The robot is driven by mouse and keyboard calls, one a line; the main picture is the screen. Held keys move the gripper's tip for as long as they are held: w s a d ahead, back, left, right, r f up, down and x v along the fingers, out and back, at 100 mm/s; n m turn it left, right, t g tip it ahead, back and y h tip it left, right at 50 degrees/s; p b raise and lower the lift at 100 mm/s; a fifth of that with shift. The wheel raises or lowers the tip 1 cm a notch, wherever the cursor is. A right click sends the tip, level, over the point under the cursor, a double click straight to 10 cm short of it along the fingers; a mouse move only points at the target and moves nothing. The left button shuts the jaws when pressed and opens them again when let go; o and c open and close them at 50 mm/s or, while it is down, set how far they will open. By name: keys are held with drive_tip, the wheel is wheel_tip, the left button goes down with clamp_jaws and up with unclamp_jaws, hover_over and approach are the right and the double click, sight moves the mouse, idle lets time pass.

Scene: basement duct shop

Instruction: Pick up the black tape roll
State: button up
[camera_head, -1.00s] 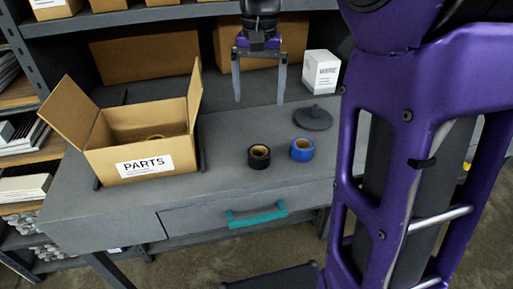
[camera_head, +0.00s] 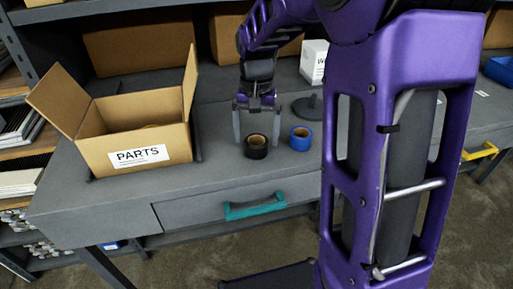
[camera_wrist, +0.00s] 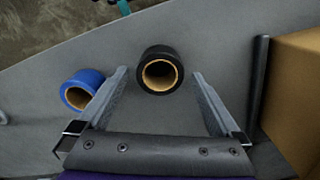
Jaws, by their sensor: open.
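The black tape roll (camera_head: 256,147) lies on the grey bench top, with its tan core facing up. My gripper (camera_head: 257,140) is open and low over the bench, right behind the roll. In the wrist view the black roll (camera_wrist: 160,70) shows just beyond and between the two fingertips (camera_wrist: 157,72), and the space between the fingers is empty. Whether a finger touches the roll cannot be told. A blue tape roll (camera_head: 300,139) lies to the right of the black one in the head view; in the wrist view it (camera_wrist: 83,90) is beside the left finger.
An open cardboard box marked PARTS (camera_head: 138,155) stands to the left on the bench. A dark round object (camera_head: 308,107) and a white box (camera_head: 314,62) are behind the blue roll. A drawer with a teal handle (camera_head: 255,206) is below the front edge.

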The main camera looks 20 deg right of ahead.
wheel_tip(320, 180, down, 2)
drive_tip(key=shift+f, duration=0.1)
drive_tip(key=shift+c, duration=0.2)
